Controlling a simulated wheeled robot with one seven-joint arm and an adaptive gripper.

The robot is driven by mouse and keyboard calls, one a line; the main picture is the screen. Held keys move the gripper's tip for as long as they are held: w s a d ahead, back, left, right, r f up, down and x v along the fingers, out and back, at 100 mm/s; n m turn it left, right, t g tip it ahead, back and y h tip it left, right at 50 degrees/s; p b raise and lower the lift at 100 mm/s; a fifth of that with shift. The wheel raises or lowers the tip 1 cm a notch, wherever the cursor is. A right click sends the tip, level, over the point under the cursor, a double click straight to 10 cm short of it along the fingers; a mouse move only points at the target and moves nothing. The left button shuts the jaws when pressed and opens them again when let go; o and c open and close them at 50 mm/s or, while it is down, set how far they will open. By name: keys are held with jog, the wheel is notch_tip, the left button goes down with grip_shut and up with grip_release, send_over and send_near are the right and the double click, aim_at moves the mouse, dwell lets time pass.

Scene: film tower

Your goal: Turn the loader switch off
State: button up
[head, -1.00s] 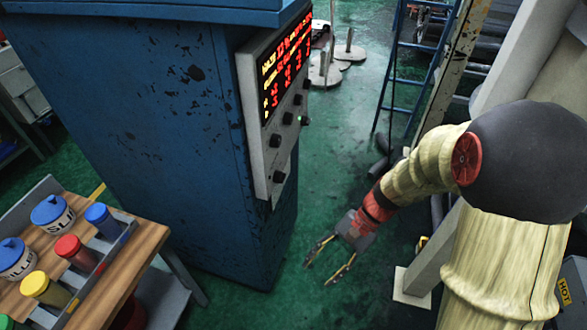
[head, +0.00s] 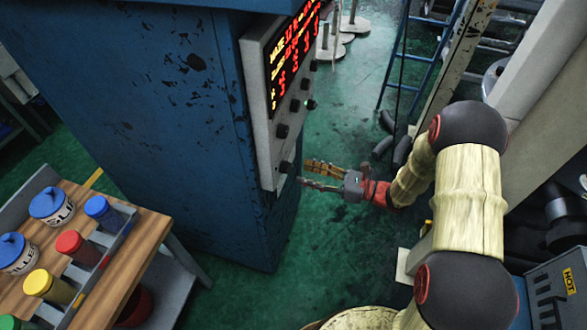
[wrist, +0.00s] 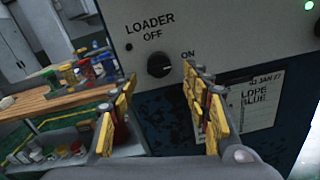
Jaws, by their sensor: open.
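The loader switch (wrist: 158,65) is a round black knob on a pale panel, with OFF printed above it and ON to its right. It appears turned toward ON, though its pointer is hard to make out. In the head view it is the lowest knob (head: 287,167) on the panel's side. My gripper (head: 303,174) is open and empty, pointing at this knob from the right. In the wrist view the two yellow-padded fingers (wrist: 159,76) stand apart to either side of the knob, with no visible contact.
The panel (head: 262,110) with its red display and other knobs is on the tall blue cabinet (head: 130,110). A lit green lamp (head: 312,104) is higher up. A wooden-topped bench (head: 150,237) with coloured jars stands at left. A blue ladder (head: 390,80) stands behind. Green floor lies between.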

aim_at(286, 168)
jog(key=shift+b+x, duration=0.35)
jog(key=shift+x, duration=2.35)
jog(key=shift+c, duration=1.4)
jog(key=c, duration=0.8)
jog(key=shift+c, duration=0.4)
